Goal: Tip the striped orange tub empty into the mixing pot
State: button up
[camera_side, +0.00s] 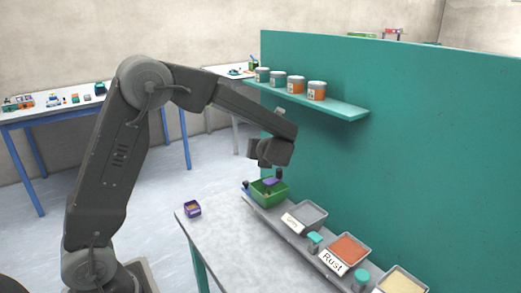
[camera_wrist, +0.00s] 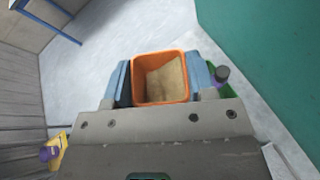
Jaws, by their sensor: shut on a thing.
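In the wrist view, an orange tub (camera_wrist: 160,57) with pale powder inside sits between the blue fingers of my gripper (camera_wrist: 160,80). The gripper is shut on it. I look into its open top; no stripes show from here. In the side view, my gripper (camera_side: 268,165) is at the green bin (camera_side: 266,195), close over it, and I cannot make out the orange tub there. A purple thing (camera_side: 270,182) shows at the bin's top. No vessel is plainly marked as the mixing pot, so I cannot tell which it is.
A small purple container (camera_side: 193,209) stands on the grey table (camera_side: 232,240). Labelled trays, one with rust powder (camera_side: 348,249), line the green wall (camera_side: 430,130). A shelf (camera_side: 330,109) above holds several jars (camera_side: 296,85). The table's left part is mostly clear.

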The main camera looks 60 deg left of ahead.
jog(key=shift+r+n, duration=0.1)
jog(key=shift+n, duration=1.1)
notch_tip(320, 180, down, 5)
jog(key=w+d, duration=0.2)
jog(key=shift+w+d, duration=0.15)
jog(key=shift+d, duration=0.1)
jog(key=shift+w+r+n, duration=0.15)
jog(key=shift+r+n, duration=0.05)
jog(key=shift+n, duration=1)
